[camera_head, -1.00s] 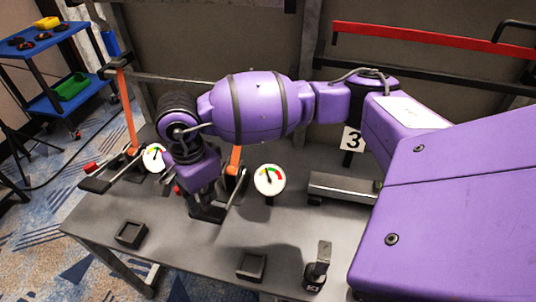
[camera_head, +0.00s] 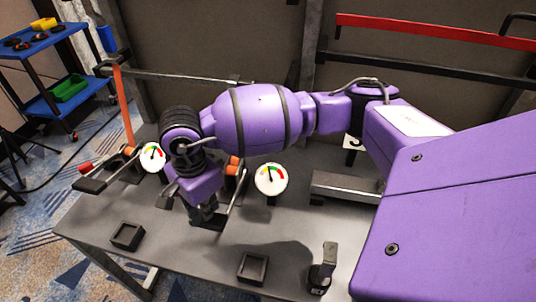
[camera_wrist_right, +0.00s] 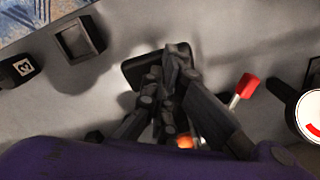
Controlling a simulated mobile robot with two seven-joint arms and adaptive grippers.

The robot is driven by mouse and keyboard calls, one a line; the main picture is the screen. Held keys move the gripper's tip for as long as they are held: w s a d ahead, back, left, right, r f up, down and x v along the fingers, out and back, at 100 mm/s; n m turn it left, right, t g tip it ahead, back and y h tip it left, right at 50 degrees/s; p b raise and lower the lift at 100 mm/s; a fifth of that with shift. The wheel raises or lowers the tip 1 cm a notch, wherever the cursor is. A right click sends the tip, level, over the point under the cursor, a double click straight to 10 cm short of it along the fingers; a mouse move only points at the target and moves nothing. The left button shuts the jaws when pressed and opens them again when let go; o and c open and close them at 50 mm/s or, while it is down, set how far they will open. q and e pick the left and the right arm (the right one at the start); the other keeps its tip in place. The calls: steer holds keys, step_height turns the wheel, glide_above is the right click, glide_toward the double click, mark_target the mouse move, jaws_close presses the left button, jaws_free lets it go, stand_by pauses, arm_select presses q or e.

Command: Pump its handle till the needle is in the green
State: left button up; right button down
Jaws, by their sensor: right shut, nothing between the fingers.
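Two white round gauges stand on the grey bench in the head view, the left gauge (camera_head: 152,154) and the right gauge (camera_head: 271,179). Each has coloured bands. The right gauge's dark needle points roughly upward; its exact band is too small to tell. My right gripper (camera_head: 205,217) is low over the bench, left of the right gauge. In the wrist view my right gripper (camera_wrist_right: 178,55) is shut and empty, its fingertips over a black pad (camera_wrist_right: 138,70); contact cannot be told. A red-tipped lever (camera_wrist_right: 247,85) stands beside the fingers, apart from them. My left gripper is out of view.
Two small black open boxes, one on the left (camera_head: 127,236) and one in front (camera_head: 253,267), sit on the bench. A black upright block (camera_head: 324,268) stands at front right. A metal bar (camera_head: 345,188) lies behind. A blue cart (camera_head: 45,45) is beyond the bench.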

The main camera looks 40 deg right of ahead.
mark_target(210, 220)
step_height(210, 220, down, 2)
steer(key=shift+s+d+f+b, duration=0.1)
steer(key=shift+d+f+b, duration=0.1)
steer(key=shift+b, duration=0.3)
steer(key=shift+f+b, duration=0.5)
steer(key=shift+f, duration=0.4)
steer(key=shift+f+b, duration=0.75)
steer(key=shift+f, duration=0.45)
steer(key=shift+r, duration=0.35)
step_height(210, 220, up, 10)
steer(key=p, duration=0.5)
steer(key=shift+a, duration=0.1)
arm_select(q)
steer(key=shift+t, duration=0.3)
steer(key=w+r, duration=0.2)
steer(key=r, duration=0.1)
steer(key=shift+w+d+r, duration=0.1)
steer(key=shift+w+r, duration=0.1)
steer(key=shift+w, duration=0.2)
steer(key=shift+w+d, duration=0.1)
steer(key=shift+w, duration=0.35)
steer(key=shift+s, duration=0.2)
